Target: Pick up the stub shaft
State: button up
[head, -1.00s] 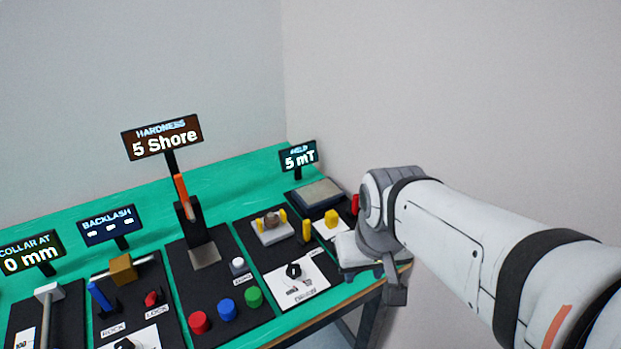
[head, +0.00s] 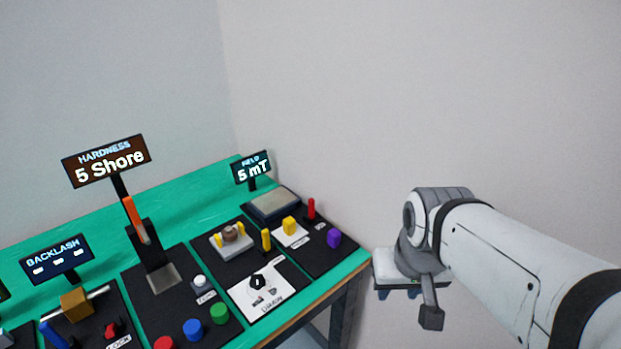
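No part in view can be clearly told as the stub shaft. A thin pale rod runs through a tan block (head: 76,304) on the backlash panel at the lower left; I cannot tell if it is a separate part. My gripper (head: 398,294) hangs at the end of my arm, right of the table's right edge and apart from the table. Its fingers are small and partly hidden under the wrist, so their opening is unclear. I see nothing held in it.
The green table (head: 182,213) carries black panels with signs. The hardness post (head: 148,245) stands tall. Free space lies right of the table.

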aim_at(289, 224)
jog(key=z, duration=0.3)
jog(key=k, duration=0.95)
jog(key=u, duration=0.55)
jog(key=i, duration=1)
jog(key=u, duration=0.1)
